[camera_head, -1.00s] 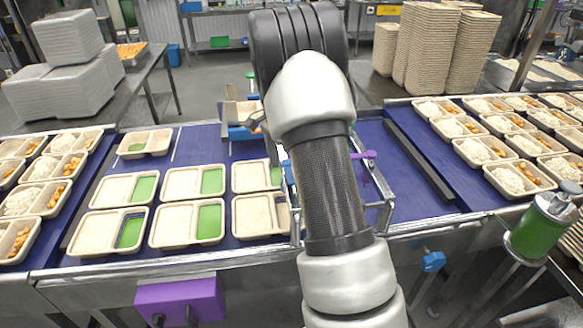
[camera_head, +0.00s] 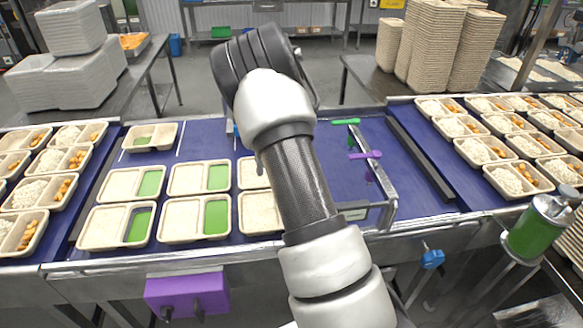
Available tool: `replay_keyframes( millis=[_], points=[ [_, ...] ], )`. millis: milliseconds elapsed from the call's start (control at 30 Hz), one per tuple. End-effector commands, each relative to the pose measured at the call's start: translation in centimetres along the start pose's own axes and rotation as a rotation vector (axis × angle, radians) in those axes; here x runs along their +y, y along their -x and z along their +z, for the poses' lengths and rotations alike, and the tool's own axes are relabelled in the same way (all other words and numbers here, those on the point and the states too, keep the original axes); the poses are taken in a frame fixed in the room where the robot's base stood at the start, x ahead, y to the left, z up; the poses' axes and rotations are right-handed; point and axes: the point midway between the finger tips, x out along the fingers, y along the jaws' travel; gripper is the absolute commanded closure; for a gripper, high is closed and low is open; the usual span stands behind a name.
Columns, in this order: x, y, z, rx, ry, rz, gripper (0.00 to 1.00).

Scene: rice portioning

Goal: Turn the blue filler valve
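A blue knob-like valve (camera_head: 433,259) sits on the front side of the conveyor table, right of my arm. I cannot tell for certain that it is the filler valve. A small bit of another blue part shows just left of my arm at the belt's back edge, mostly hidden. My arm rises from the bottom centre and bends over the belt. My gripper is hidden behind the arm, so its fingers do not show. Nothing of mine is seen touching the blue valve.
Several portion trays (camera_head: 134,184) stand on the left blue belt, and filled trays stand at far left and right. A purple lever (camera_head: 365,155) and a green lever (camera_head: 346,121) sit on a metal frame. A purple box (camera_head: 187,295) is at the front; a green cylinder (camera_head: 534,232) is at right.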

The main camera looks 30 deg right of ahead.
Motion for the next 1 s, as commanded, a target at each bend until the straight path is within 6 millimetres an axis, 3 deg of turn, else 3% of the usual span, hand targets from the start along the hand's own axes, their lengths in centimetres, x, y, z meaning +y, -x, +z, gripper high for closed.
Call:
replay_keyframes(
  millis=[33, 133, 167, 200, 467, 767, 833, 1000],
  points=[
    [-4.0, -0.2, -2.4, 0.041, -0.056, -0.046, 0.59],
    [-4.0, -0.3, -2.4, 0.041, -0.055, -0.047, 0.59],
    [-4.0, -0.3, -2.4, 0.041, -0.054, -0.047, 0.42],
    [-4.0, -0.4, -2.4, 0.041, -0.054, -0.047, 0.38],
    [-4.1, 0.5, -2.3, 0.038, -0.053, -0.049, 0.38],
    [-4.0, 4.3, -2.0, 0.026, -0.051, -0.05, 0.38],
    [-3.9, 5.2, -2.0, 0.024, -0.051, -0.05, 0.22],
    [-3.7, 6.7, -1.8, 0.024, -0.045, -0.048, 0.22]
  ],
)
